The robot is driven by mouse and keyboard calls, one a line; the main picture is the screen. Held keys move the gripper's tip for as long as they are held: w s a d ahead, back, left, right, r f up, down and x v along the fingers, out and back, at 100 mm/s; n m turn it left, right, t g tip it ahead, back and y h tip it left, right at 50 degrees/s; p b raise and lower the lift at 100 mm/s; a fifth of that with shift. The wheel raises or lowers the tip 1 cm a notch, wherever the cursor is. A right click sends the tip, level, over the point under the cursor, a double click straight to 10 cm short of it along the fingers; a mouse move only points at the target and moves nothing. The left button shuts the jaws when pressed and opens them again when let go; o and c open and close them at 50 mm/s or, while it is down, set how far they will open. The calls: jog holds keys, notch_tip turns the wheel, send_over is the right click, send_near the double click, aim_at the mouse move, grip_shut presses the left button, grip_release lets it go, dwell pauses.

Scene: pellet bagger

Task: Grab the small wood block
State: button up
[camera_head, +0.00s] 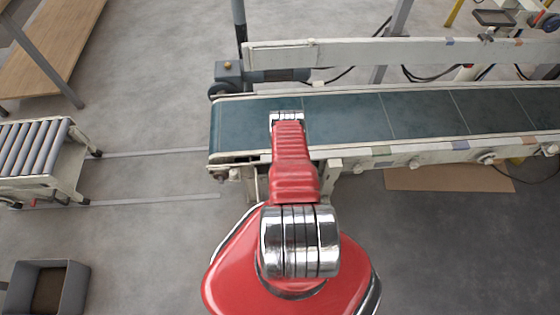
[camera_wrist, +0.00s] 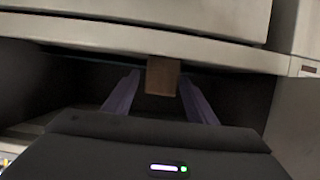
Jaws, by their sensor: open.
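The small wood block (camera_wrist: 162,76) is brown and shows in the middle of the wrist view, just below a pale horizontal edge. My gripper (camera_wrist: 160,80) is open, with one dark finger to the left of the block and one to its right. Gaps show between the block and both fingers, and neither finger appears to touch it. How deep the block sits between the fingers is hard to tell. In the head view my red arm reaches over the conveyor, and I cannot make out the block or the gripper fingers there.
A green conveyor belt (camera_head: 345,117) with a pale side rail runs to the right in the head view. A roller table (camera_head: 36,150) stands at the left and a grey bin (camera_head: 72,290) at the lower left. Pale panels (camera_wrist: 190,15) lie close above the fingers.

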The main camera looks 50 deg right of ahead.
jog(key=shift+c, duration=0.6)
jog(key=c, duration=1)
jog(key=shift+c, duration=0.2)
jog(key=shift+d+r, duration=0.1)
jog(key=shift+r, duration=0.75)
jog(key=s+a, duration=0.3)
jog(key=s, duration=1.4)
jog(key=shift+s+a, duration=0.15)
jog(key=shift+s, duration=0.25)
jog(key=shift+f, duration=0.1)
